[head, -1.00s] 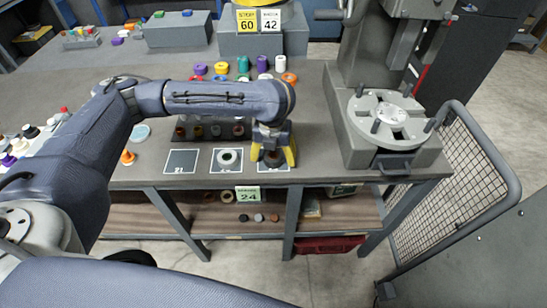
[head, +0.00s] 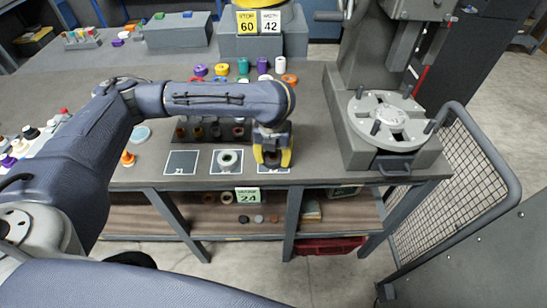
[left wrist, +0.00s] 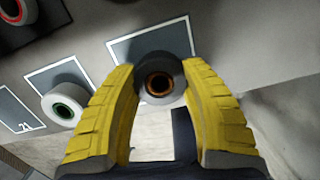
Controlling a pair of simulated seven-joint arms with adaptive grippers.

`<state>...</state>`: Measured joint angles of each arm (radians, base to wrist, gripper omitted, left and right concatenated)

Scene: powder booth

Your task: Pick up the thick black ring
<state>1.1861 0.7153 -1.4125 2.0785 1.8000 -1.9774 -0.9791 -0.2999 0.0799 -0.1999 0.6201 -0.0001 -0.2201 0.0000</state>
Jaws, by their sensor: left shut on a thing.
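The thick black ring (left wrist: 160,61) shows dark grey in the left wrist view, with an orange-brown band inside its hole. It sits between the two yellow fingers of my left gripper (left wrist: 160,75), which are shut on it from both sides. In the head view the left gripper (head: 273,157) points down over the rightmost marked square at the front edge of the table. There the ring (head: 273,160) is a dark shape, mostly hidden by the fingers. I cannot tell whether it is clear of the table. My right gripper is not in view.
A white ring with a green inner band (head: 228,151) lies on the middle square, left of my gripper. The left square (head: 181,162) is empty. A rack of small rings (head: 213,130) stands behind. A grey machine with a round plate (head: 388,120) stands right.

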